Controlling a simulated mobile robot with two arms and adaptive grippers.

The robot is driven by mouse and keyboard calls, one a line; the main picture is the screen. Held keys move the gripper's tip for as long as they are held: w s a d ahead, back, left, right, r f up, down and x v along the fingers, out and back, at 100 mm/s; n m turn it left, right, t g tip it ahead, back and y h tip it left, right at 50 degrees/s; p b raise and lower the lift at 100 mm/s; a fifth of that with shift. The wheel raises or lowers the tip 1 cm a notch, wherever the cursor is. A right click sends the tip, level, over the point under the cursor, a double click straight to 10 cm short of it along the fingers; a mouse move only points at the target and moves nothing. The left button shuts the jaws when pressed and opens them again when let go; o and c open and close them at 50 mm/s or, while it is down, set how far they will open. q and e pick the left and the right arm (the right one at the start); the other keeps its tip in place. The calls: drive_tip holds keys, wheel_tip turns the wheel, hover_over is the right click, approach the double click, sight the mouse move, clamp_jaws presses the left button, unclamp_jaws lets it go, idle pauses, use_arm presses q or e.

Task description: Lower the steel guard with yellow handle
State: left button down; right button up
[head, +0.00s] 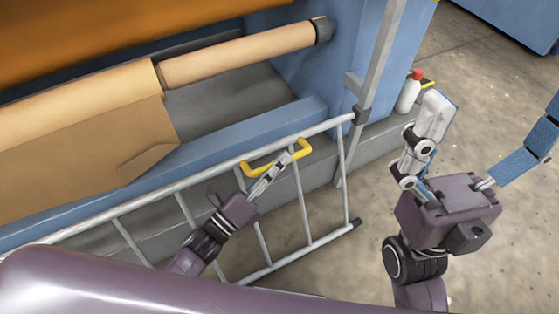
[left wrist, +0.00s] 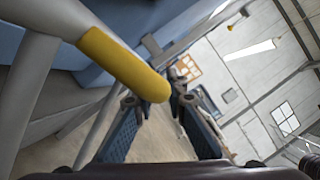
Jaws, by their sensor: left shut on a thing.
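The steel guard (head: 297,202) is a tubular frame with upright bars, in front of the blue press bed in the head view. Its top rail meets a dark slider on a grey vertical post (head: 379,62). The yellow handle (head: 304,148) is a bracket on the top rail. My left gripper (head: 279,166) is shut on the handle, its fingers partly covering it. In the left wrist view the handle (left wrist: 125,65) runs close to the fingertips; the exact contact is hard to see. My right gripper (head: 492,125) is open and empty, its fingers spread wide, right of the guard.
A roll of brown material (head: 80,105) and a bare tan roller (head: 240,55) lie behind the guard. A white bottle with a red cap (head: 408,92) stands on the ledge beyond the post. Bare concrete floor (head: 335,245) lies in front and to the right.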

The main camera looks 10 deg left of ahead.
idle(0.3)
use_arm(q)
drive_tip(key=c, duration=1.9)
unclamp_jaws()
drive_tip(key=shift+c, duration=0.2)
drive_tip(key=shift+s, duration=0.1)
drive_tip(key=v, duration=1.2)
